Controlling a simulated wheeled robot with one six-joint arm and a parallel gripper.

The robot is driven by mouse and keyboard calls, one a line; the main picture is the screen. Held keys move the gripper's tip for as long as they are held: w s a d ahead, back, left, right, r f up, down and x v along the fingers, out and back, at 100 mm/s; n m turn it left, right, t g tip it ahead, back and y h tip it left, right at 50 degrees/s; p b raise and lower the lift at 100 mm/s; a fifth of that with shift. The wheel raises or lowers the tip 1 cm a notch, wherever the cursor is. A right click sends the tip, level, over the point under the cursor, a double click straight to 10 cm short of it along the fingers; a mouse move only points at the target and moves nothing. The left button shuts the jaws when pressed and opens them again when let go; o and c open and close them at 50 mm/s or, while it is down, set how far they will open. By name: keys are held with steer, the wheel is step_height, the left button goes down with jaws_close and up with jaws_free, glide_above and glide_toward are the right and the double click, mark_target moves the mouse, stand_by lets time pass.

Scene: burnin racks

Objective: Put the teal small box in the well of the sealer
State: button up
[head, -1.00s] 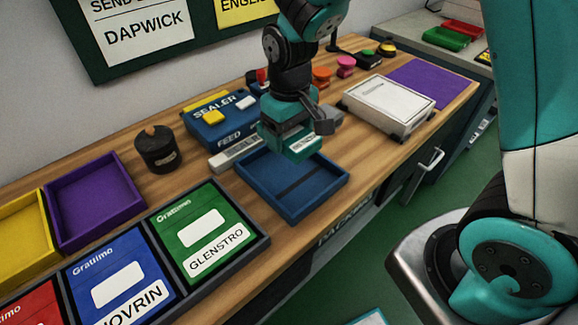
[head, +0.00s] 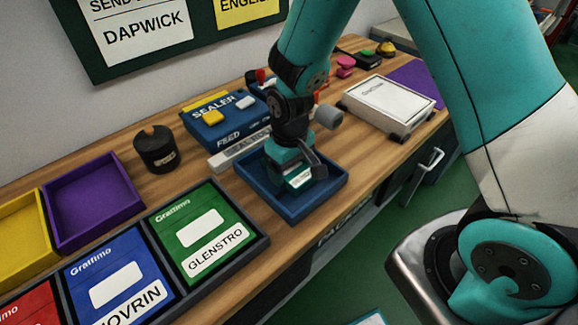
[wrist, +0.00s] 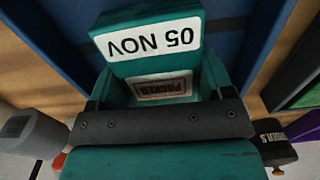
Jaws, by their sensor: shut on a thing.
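The teal small box (head: 300,180) is between the fingers of my gripper (head: 297,172), which is shut on it. In the wrist view the teal box (wrist: 160,18) shows an upside-down "05 NOV" label and a "PACKED" mark. The box is over or inside the blue open well (head: 321,203) in front of the blue sealer (head: 216,126). The well's dark blue floor (wrist: 235,12) shows around the box in the wrist view. I cannot tell whether the box touches the floor, as my gripper hides part of it.
A black lidded pot (head: 155,150) and a purple tray (head: 95,203) stand left of the sealer.

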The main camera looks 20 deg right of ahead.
steer(key=o, duration=1)
steer(key=shift+f, duration=0.1)
step_height(320, 180, up, 12)
steer(key=s+a+r+n+y, duration=0.1)
steer(key=s+r, duration=0.3)
steer(key=s, duration=0.2)
steer(key=s+a+r+n+y, duration=0.1)
steer(key=s+a+r, duration=0.1)
steer(key=s+r, duration=0.2)
steer(key=s+a+r+n+y, duration=0.1)
steer(key=s+r+y, duration=0.1)
steer(key=s, duration=0.6)
steer(key=shift+s+a+r, duration=0.15)
steer(key=shift+a+r, duration=0.05)
steer(key=shift+r, duration=0.25)
steer(key=shift+s+a+r, duration=0.15)
steer(key=shift+a+r, duration=0.05)
steer(key=shift+r, duration=0.25)
